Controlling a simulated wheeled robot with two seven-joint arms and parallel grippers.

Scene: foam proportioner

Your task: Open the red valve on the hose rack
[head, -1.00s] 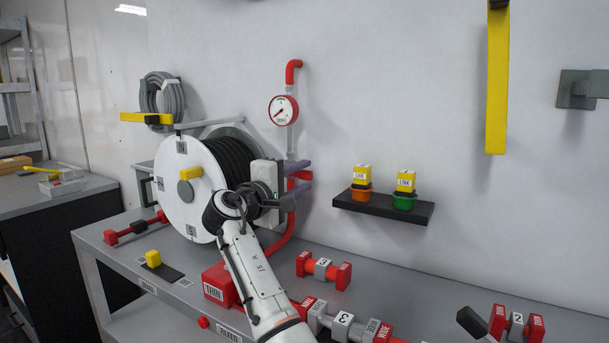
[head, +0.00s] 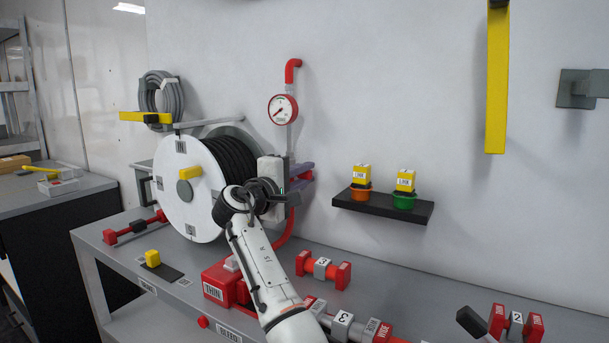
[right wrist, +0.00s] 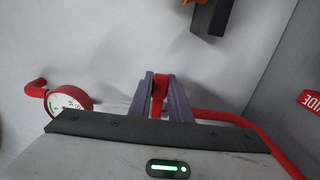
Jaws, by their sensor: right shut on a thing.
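The red valve (right wrist: 159,88) shows in the right wrist view as a red handle between the two purple fingers of my right gripper (right wrist: 162,98). The fingers are shut on it from both sides. In the head view my right gripper (head: 301,177) reaches the red pipe by the wall, just right of the hose reel, and only a little red of the valve shows there, mostly hidden by the gripper and wrist. The hose reel (head: 180,215) has a white disc and black hose. My left gripper is not in view.
A pressure gauge (head: 283,109) sits on the pipe above the gripper. A black shelf (head: 385,209) with an orange and a green cup is on the wall to the right. Red fittings (head: 323,269) and a red box (head: 222,283) lie on the grey bench below my arm.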

